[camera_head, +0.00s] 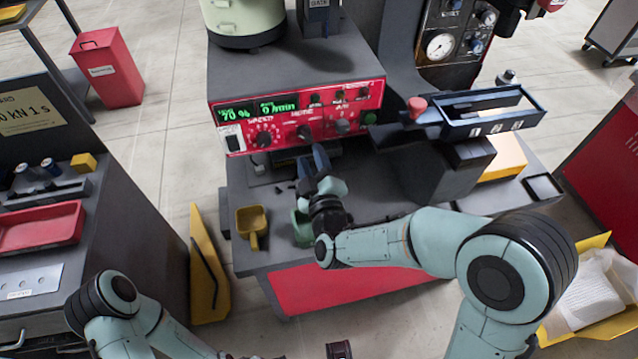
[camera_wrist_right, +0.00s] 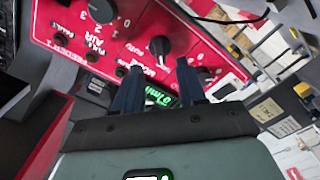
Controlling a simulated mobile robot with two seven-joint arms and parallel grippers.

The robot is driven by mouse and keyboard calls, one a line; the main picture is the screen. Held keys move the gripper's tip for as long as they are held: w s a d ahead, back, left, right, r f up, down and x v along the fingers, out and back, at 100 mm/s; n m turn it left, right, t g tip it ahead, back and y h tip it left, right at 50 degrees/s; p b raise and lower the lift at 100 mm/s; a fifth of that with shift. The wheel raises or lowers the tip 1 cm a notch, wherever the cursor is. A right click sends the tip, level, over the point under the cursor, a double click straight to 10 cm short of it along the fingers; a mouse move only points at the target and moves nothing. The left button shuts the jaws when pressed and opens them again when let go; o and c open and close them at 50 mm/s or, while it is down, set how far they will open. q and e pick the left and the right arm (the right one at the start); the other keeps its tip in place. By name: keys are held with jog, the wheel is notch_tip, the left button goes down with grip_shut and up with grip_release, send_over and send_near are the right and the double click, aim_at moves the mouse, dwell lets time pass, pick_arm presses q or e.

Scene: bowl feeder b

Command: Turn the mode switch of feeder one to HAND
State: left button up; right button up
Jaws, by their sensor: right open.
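The red front panel of the feeder (camera_head: 284,134) carries a green display and several dark knobs. The mode switch (camera_head: 304,132) is a black knob in the middle of the lower row. In the right wrist view the mode switch (camera_wrist_right: 160,46) sits past the fingertips, between their lines, with a gap. I cannot tell which position it points to. My right gripper (camera_head: 312,152) is open and empty, just below and in front of the panel; its two dark fingers (camera_wrist_right: 158,78) point at the panel. My left arm runs along the bottom edge; its gripper is largely cut off.
A yellow scoop (camera_head: 253,226) lies on the bench below. A dark tray (camera_head: 490,112) stands right of the panel.

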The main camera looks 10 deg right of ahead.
jog(key=s+b, duration=0.1)
jog(key=s, duration=0.7)
jog(key=shift+b, duration=0.3)
